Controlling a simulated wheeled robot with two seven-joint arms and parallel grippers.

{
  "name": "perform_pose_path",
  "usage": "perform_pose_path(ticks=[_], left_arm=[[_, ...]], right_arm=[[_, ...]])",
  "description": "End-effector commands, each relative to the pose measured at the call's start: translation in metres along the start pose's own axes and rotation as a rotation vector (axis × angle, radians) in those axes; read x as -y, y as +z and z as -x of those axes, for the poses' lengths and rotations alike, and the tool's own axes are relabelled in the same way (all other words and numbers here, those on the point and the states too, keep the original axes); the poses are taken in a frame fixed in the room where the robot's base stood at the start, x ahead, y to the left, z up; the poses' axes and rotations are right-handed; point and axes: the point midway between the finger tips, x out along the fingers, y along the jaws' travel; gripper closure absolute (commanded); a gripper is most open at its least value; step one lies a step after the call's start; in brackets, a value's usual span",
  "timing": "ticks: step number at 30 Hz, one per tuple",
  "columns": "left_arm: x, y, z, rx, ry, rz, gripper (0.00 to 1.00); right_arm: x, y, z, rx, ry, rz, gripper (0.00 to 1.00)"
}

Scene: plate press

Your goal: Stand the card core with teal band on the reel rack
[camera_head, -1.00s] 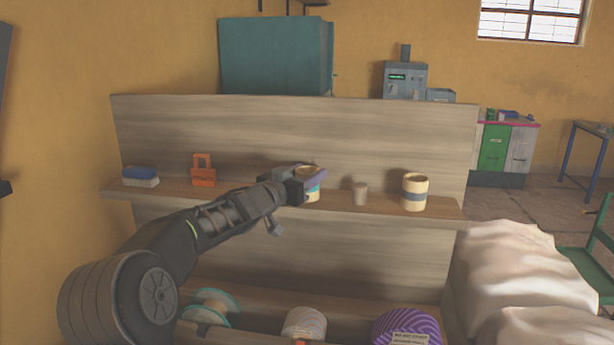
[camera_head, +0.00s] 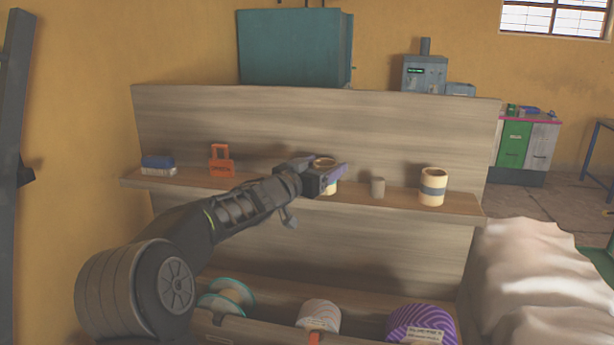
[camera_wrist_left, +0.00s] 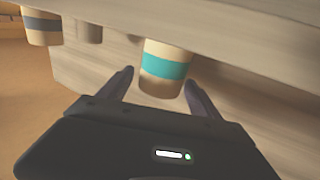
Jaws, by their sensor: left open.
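The card core with teal band (camera_wrist_left: 165,68) is a cream cylinder standing on the upper shelf; in the head view its rim (camera_head: 325,162) shows, while most of it is hidden by my gripper. My left gripper (camera_head: 328,178) is open at the core. In the left wrist view, the open fingers (camera_wrist_left: 160,86) lie one on each side of the core, with visible gaps. The wooden unit (camera_head: 230,113), likely the reel rack, has this upper shelf (camera_head: 270,190) and a lower level holding reels. My right gripper is out of view.
On the shelf, a small grey-brown cup (camera_head: 377,188) and a core with grey band (camera_head: 432,187) stand right; an orange object (camera_head: 221,161) and a blue-white block (camera_head: 158,165) stand left.

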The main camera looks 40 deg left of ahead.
Motion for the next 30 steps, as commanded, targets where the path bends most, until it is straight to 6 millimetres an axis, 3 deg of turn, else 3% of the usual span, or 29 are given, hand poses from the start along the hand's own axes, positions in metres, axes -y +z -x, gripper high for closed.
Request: perform_pose_path(ticks=[15, 21, 30], left_arm=[[0.0, 0.001, 0.097, 0.0, -0.003, -0.002, 0.27], [0.0, 0.001, 0.112, 0.001, -0.001, 0.0, 0.27], [0.0, 0.001, 0.112, 0.001, -0.001, 0.0, 0.27]], right_arm=[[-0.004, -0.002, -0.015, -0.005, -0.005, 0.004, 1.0], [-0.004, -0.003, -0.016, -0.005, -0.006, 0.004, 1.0], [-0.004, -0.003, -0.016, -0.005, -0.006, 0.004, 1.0]])
